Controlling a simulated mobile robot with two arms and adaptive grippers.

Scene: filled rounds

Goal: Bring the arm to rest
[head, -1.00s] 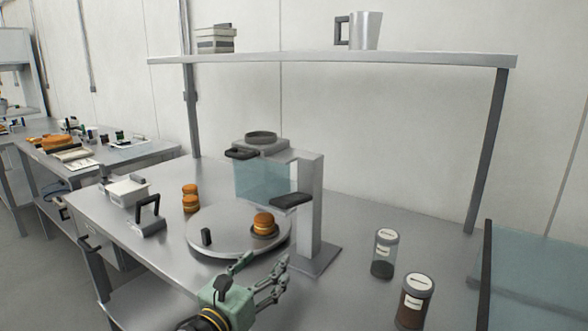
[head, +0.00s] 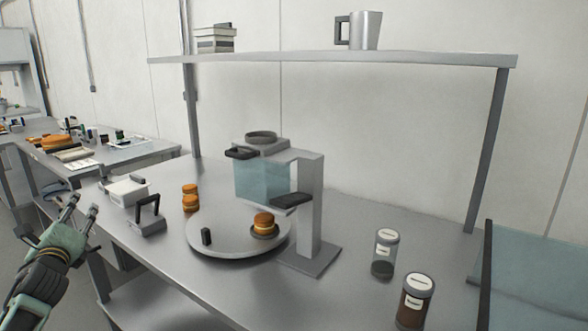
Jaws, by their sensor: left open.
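My left gripper (head: 83,215) is at the left of the head view, beside the left end of the steel table (head: 350,222). Its fingers point up and are apart, with nothing between them. My right gripper is not in view. On the table, a round grey tray (head: 222,243) carries a small filled round (head: 264,222) on a dark dish and a small black knob-like piece (head: 207,236). A stack of orange-brown rounds (head: 190,198) stands behind the tray's left edge. The left gripper is well apart from all of these.
Two labelled jars (head: 385,253) stand at the right, near a glassy panel (head: 535,270). A shelf (head: 330,59) holds a metal mug (head: 366,30). Another table (head: 95,155) stands at left.

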